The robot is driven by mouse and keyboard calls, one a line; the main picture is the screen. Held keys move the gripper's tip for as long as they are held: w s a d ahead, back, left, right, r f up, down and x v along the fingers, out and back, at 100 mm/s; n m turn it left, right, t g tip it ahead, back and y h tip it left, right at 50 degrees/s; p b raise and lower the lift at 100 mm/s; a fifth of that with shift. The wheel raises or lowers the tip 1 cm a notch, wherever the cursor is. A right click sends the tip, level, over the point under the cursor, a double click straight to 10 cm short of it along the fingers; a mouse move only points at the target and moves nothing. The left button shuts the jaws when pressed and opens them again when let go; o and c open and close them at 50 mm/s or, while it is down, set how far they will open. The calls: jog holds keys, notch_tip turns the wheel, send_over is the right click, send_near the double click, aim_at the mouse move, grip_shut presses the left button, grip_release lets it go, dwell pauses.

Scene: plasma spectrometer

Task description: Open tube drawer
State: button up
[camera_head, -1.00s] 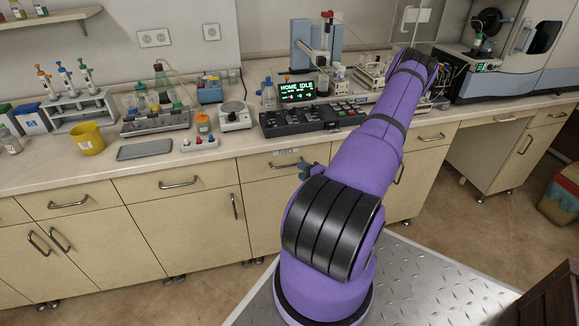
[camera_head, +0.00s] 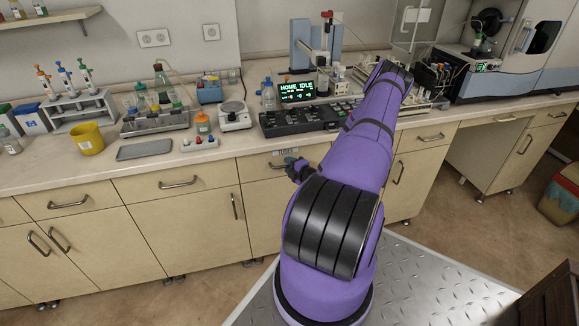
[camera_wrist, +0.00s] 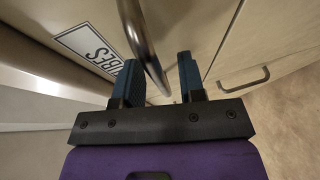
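The tube drawer (camera_head: 255,168) is a beige front under the countertop, with a "TUBES" label (camera_head: 287,151) above its metal bar handle (camera_head: 276,165). It looks shut. In the wrist view the label (camera_wrist: 88,48) is at upper left and the handle (camera_wrist: 146,45) runs down toward the space between my fingers. My gripper (camera_wrist: 160,80) is open, one blue-grey finger on each side of the handle's near part. I cannot tell whether either finger touches it. In the head view my gripper (camera_head: 291,162) is at the drawer front, partly hidden by my purple arm.
Drawers and cupboards with bar handles flank this drawer; another handle (camera_wrist: 246,80) shows at right in the wrist view. The countertop (camera_head: 240,148) above holds a keypad unit (camera_head: 305,118), a balance (camera_head: 235,115) and tube racks. The floor in front is clear.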

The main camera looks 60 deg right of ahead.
jog(key=shift+w, duration=0.15)
jog(key=shift+c, duration=0.5)
grip_shut()
